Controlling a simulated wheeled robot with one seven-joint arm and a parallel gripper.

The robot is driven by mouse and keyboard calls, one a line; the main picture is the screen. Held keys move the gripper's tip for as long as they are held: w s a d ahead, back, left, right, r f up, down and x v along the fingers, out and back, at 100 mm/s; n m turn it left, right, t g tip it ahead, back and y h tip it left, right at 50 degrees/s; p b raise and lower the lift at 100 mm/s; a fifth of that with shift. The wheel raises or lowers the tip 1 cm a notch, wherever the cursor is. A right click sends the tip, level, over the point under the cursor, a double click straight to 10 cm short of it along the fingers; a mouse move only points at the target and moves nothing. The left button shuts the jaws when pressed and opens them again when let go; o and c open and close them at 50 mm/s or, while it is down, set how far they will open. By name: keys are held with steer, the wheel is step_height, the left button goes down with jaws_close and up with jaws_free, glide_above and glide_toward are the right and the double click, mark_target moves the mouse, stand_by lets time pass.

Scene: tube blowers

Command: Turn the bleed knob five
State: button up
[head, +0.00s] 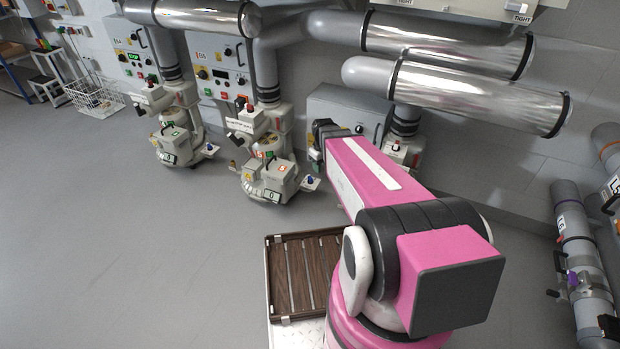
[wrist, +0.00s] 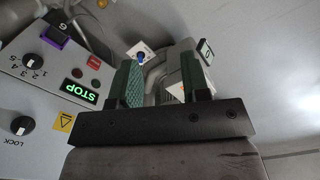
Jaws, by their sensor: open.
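My gripper (wrist: 163,78) shows in the wrist view with its two green fingers apart and nothing between them. A small blue knob (wrist: 141,57) on a pale plate lies beyond the left finger and is apart from it. I cannot read a "bleed" label on any knob. A black dial (wrist: 33,61) with numbers up to 5 is on the grey panel at the left. In the head view my pink arm reaches toward the third blower by the wall and hides much of it. Blue knobs also show on the middle blower (head: 310,180) and the left blower (head: 209,147).
The panel (wrist: 50,100) has a lit green STOP display (wrist: 79,92) and a LOCK knob (wrist: 22,125). Shiny pipes (head: 450,90) run above the blowers. A slatted brown tray (head: 268,275) is beside my arm's base. A purple-banded pipe (head: 580,250) stands at the right. The left floor is clear.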

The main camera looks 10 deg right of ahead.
steer(key=s+r+m, duration=0.2)
steer(key=s, duration=0.1)
glide_toward(310, 177)
step_height(310, 177, down, 10)
steer(key=shift+w+r, duration=0.1)
stand_by(0.3)
jaws_close()
